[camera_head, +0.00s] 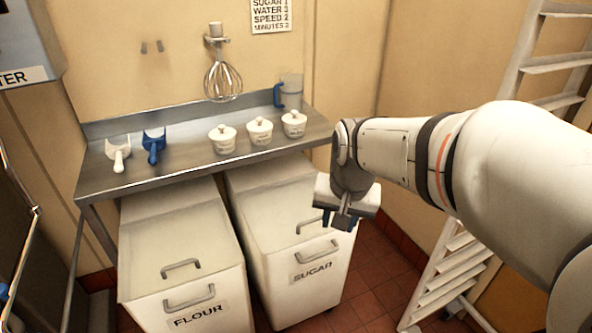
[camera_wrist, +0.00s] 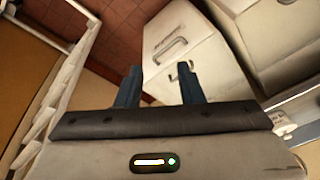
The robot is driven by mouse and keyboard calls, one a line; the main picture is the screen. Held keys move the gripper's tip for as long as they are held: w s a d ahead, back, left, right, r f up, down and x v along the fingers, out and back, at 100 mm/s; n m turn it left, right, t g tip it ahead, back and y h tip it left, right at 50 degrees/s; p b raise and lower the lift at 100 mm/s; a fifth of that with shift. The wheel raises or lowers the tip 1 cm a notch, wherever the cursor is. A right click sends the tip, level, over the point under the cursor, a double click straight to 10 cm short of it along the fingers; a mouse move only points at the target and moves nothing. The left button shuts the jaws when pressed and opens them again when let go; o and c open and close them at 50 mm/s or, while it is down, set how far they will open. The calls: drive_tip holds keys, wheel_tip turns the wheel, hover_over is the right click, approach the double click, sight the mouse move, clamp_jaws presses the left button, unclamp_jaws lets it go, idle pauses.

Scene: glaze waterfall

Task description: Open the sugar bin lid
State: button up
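The sugar bin (camera_head: 280,262) is a white bin with a SUGAR label, standing under the steel table's front edge. Its lid (camera_head: 270,205) lies flat and shut. A lid handle (camera_head: 312,222) is partly covered by my gripper (camera_head: 337,222), and a second handle (camera_head: 318,252) sits on the bin's front. My gripper is in the air above the lid's right front side, pointing down. In the wrist view my gripper (camera_wrist: 158,88) has its two blue fingers apart with nothing between them.
The flour bin (camera_head: 180,250) stands close on the left. The steel table (camera_head: 190,170) above the bins holds two scoops, three lidded pots (camera_head: 260,130) and a jug (camera_head: 291,92). A whisk (camera_head: 222,80) hangs on the wall. A white rack (camera_head: 455,270) stands right; red floor shows between.

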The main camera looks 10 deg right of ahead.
drive_tip(key=w+f+m+b, duration=0.2)
drive_tip(key=w+f, duration=0.2)
drive_tip(key=w, duration=0.3)
drive_tip(key=w+f+m+b, duration=0.2)
drive_tip(key=w+f+m, duration=0.15)
drive_tip(key=w, duration=0.25)
drive_tip(key=m+b, duration=0.4)
drive_tip(key=m, duration=0.1)
approach(313, 220)
drive_tip(key=shift+g, duration=0.3)
drive_tip(key=f, duration=0.2)
drive_tip(key=w+f, duration=0.1)
drive_tip(key=f, duration=0.2)
drive_tip(key=w+f, duration=0.1)
drive_tip(key=f, duration=0.1)
drive_tip(key=shift+w+a+f, duration=0.1)
drive_tip(key=shift+a+f, duration=0.1)
drive_tip(key=shift+f, duration=0.15)
clamp_jaws()
drive_tip(key=shift+d, duration=0.1)
